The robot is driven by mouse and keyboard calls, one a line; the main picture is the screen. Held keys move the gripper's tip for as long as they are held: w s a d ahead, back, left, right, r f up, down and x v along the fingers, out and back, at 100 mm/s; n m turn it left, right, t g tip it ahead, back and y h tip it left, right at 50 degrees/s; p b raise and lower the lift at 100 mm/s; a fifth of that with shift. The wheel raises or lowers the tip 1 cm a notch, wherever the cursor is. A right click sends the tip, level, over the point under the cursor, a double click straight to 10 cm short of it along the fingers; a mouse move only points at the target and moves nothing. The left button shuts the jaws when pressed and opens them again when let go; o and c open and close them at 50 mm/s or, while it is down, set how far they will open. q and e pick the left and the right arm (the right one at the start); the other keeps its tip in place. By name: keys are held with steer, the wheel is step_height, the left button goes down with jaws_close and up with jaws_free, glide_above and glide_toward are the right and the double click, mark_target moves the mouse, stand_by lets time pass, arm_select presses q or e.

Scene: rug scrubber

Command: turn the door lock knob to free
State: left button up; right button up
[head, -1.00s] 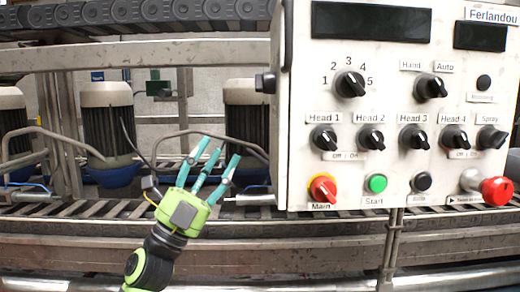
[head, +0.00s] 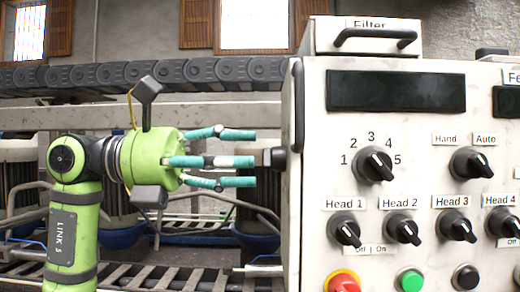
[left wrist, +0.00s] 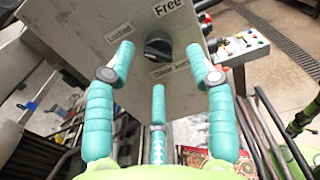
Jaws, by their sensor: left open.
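The door lock knob (head: 272,158) is a black knob on the left side face of the white control box (head: 400,140). In the left wrist view the knob (left wrist: 158,46) sits between a "Locked" label (left wrist: 118,31) and a "Free" label (left wrist: 168,7), with a "Door lock" label (left wrist: 170,71) below. I cannot tell clearly which label it points to. My left gripper (head: 250,158) is open, its teal fingers pointing right at the knob from just left of it. In the left wrist view the fingers (left wrist: 158,62) spread around the knob's outline; contact is not visible. My right gripper is not in view.
The box front carries several selector knobs, a red and yellow main switch (head: 343,281) and a green button (head: 411,280). A filter box (head: 362,40) with a handle stands on top. A conveyor with rollers (head: 120,277) runs below my left arm, and a chain (head: 140,74) runs behind.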

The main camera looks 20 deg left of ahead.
mark_target(274, 159)
arm_select(q)
steer(key=p+x, duration=0.1)
steer(key=x, duration=0.2)
steer(key=shift+d, duration=0.1)
jaws_close()
